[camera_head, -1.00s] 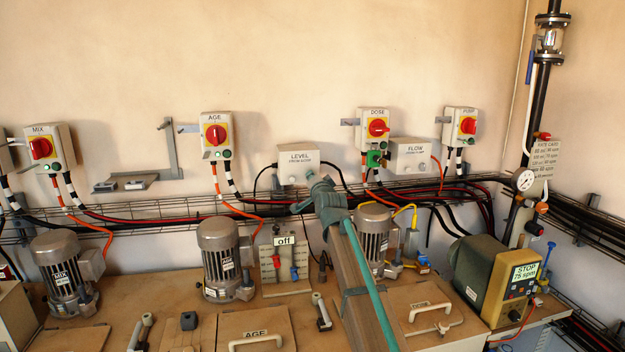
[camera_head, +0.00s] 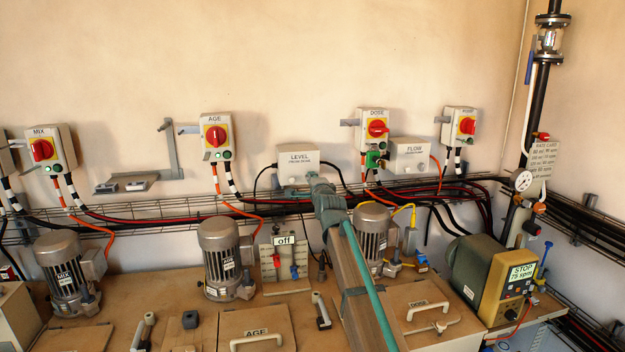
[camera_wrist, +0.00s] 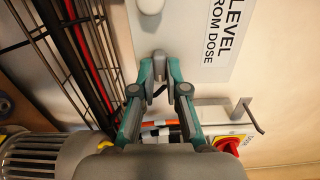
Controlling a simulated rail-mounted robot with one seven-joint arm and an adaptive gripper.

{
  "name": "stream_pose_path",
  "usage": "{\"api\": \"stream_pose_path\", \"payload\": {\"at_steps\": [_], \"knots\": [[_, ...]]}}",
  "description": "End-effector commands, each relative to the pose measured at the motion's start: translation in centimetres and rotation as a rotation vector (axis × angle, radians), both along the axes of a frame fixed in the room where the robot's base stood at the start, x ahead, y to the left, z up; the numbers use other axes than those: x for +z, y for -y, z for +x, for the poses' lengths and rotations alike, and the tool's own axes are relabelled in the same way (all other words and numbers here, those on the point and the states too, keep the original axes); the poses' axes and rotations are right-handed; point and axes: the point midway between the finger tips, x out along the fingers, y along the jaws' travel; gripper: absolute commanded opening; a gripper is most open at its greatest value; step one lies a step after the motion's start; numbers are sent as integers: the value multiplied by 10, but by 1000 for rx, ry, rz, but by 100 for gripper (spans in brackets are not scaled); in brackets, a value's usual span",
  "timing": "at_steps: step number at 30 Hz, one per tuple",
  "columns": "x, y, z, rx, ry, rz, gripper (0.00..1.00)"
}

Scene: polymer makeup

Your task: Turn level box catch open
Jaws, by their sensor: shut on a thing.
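The level box (camera_head: 299,164) is a white wall box labelled LEVEL, left of the DOSE switch in the head view. It fills the upper middle of the wrist view (camera_wrist: 190,28), seen at an angle. My gripper (camera_wrist: 160,64) is at the box's lower edge, its two green-grey fingers closed close together on a small grey catch (camera_wrist: 160,56). The fingers hide most of the catch, so its exact turn cannot be told. In the head view my gripper (camera_head: 306,185) is at the box's underside, partly hidden by my wrist. The box appears closed.
A wire cable tray (camera_head: 150,209) with red and black cables runs just below the box. The DOSE switch (camera_head: 374,132) and the flow box (camera_head: 409,155) are to the right. A motor (camera_head: 371,235) stands below. The wall above is clear.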

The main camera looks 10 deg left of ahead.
Motion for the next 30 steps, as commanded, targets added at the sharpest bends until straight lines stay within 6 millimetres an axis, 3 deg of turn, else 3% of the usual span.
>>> {"api": "stream_pose_path", "payload": {"at_steps": [12, 13, 18, 30], "knots": [[-1, 0, 0, 0, -4, 9, 0], [-1, 0, 0, 0, -4, 9, 15], [0, 0, 0, 0, -4, 8, 39], [0, 2, -5, 0, -3, 8, 39]]}}
